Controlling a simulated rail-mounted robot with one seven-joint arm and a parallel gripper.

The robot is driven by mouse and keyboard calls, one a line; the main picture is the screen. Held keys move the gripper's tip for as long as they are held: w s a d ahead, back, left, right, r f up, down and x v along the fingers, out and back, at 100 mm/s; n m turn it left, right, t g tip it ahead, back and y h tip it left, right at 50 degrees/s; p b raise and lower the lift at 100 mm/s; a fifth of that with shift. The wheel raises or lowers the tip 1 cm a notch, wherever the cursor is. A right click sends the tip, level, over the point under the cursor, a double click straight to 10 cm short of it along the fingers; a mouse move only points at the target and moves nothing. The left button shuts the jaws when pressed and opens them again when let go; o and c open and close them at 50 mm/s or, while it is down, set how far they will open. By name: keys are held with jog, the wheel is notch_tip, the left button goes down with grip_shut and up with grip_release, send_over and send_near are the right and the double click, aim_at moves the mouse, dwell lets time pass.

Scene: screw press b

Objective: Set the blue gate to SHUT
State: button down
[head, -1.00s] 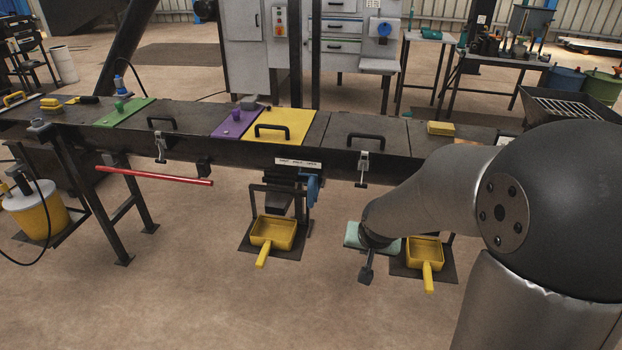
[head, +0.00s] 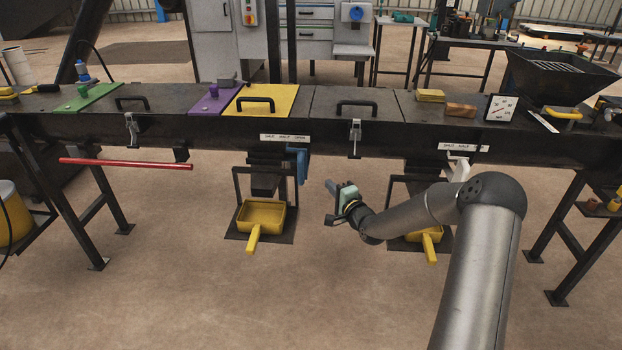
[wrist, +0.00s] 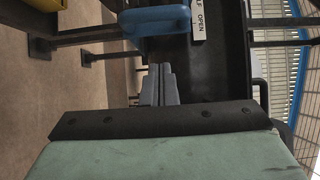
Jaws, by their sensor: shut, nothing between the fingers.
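The blue gate's handle (head: 301,165) hangs under the dark trough, below the right end of a white label (head: 284,137) that reads SHUT, HALF, OPEN from left to right. The handle stands under the OPEN word. It also shows at the top of the wrist view (wrist: 155,20), beside the OPEN end of the label (wrist: 199,22). My gripper (head: 329,186) is to the right of the handle and a little lower, apart from it. Its grey fingers (wrist: 158,86) are shut with nothing between them and point toward the handle area.
A yellow scoop pan (head: 261,217) stands on the floor mat below the blue gate. A white-handled gate (head: 459,168) with its own label is to the right. A clamp (head: 355,137) hangs on the trough's front, and a red bar (head: 125,163) sticks out at left.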

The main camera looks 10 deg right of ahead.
jog(key=w+a, duration=0.5)
jog(key=w, duration=0.1)
jog(key=shift+w+a, duration=0.15)
jog(key=shift+w, duration=0.2)
jog(key=shift+f+b, duration=0.1)
jog(key=shift+b, duration=0.2)
